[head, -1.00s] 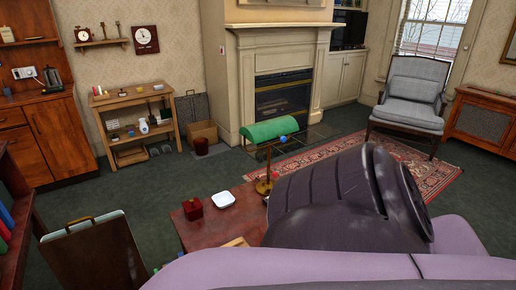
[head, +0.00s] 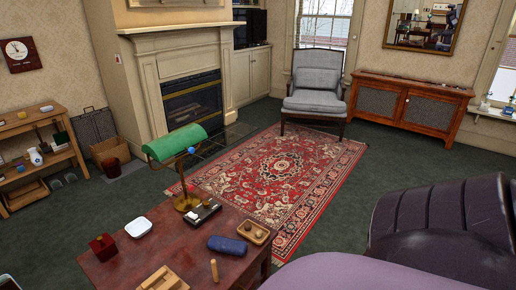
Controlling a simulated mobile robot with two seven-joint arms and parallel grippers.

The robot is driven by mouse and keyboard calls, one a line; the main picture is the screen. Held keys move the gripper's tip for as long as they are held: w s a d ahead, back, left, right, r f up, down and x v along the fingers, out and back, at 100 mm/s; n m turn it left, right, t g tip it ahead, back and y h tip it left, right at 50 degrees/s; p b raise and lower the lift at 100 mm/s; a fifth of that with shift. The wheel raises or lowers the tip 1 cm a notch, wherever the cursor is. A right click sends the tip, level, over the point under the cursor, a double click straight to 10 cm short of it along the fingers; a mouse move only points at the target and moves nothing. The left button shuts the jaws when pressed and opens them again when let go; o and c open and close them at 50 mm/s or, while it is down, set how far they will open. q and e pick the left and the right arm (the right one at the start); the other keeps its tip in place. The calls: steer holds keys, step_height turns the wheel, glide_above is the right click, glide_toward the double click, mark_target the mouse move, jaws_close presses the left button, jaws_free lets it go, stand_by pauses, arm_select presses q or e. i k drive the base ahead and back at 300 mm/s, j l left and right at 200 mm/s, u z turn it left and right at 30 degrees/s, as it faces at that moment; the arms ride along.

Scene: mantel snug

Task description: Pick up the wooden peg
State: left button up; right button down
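A small light wooden peg (head: 214,270) is on the reddish-brown table (head: 120,270), near its front right part. It appears upright. A light wooden block or holder (head: 163,279) is to its left, cut by the bottom edge of the picture. Neither gripper's fingers show.
The table also bears a green-shaded lamp (head: 178,145), a dark blue case (head: 227,245), a small wooden tray (head: 256,232), a white square dish (head: 138,227) and a red box (head: 102,246). A patterned rug (head: 300,170) and grey armchair (head: 319,88) are beyond.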

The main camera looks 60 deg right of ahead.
mark_target(214, 262)
steer(key=z, duration=1.3)
steer(key=k+j+u, duration=0.15)
steer(key=k+u, duration=0.15)
steer(key=u, duration=0.15)
steer(key=k+j+u, duration=0.2)
steer(key=u, duration=0.3)
steer(key=k+j, duration=0.05)
